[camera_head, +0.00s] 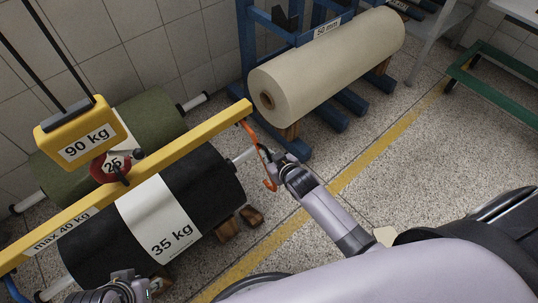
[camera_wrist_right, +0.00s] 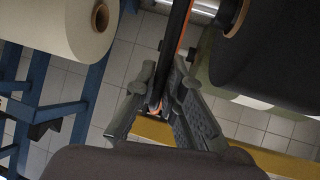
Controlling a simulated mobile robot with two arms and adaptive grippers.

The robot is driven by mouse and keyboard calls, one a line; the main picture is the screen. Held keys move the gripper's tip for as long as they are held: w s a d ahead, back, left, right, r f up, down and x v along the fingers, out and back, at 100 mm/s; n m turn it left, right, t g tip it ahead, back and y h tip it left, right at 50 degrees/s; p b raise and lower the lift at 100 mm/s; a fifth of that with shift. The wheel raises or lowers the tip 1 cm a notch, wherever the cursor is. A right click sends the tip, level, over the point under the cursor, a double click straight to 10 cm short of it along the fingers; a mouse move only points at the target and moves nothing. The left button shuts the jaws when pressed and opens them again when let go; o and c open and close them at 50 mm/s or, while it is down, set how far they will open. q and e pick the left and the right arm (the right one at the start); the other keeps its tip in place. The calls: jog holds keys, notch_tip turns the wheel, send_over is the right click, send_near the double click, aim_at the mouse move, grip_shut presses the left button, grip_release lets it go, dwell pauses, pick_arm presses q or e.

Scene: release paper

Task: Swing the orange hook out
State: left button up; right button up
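The orange hook (camera_head: 256,145) hangs from the far right end of the yellow beam (camera_head: 190,142), its curved tip low beside the black roll. My right gripper (camera_head: 269,155) is at the hook's middle. In the right wrist view, the dark strip with an orange edge (camera_wrist_right: 181,42) runs between the two close-set fingers of my right gripper (camera_wrist_right: 164,70), which look shut on it; a patch of orange shows lower between them. My left gripper (camera_head: 140,289) is at the bottom edge, partly cut off, and its fingers are unclear.
A black roll (camera_head: 90,242) marked 35 kg lies under the beam on wooden blocks, with a green roll (camera_head: 150,116) behind. A yellow 90 kg box (camera_head: 78,130) hangs above the beam. A beige roll (camera_head: 335,60) sits on a blue rack. The floor (camera_head: 410,150) at right is open.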

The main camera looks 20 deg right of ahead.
jog(key=o, duration=0.4)
jog(key=shift+o, duration=0.2)
jog(key=v, duration=1.2)
jog(key=shift+s+r, duration=0.1)
jog(key=shift+s, duration=0.05)
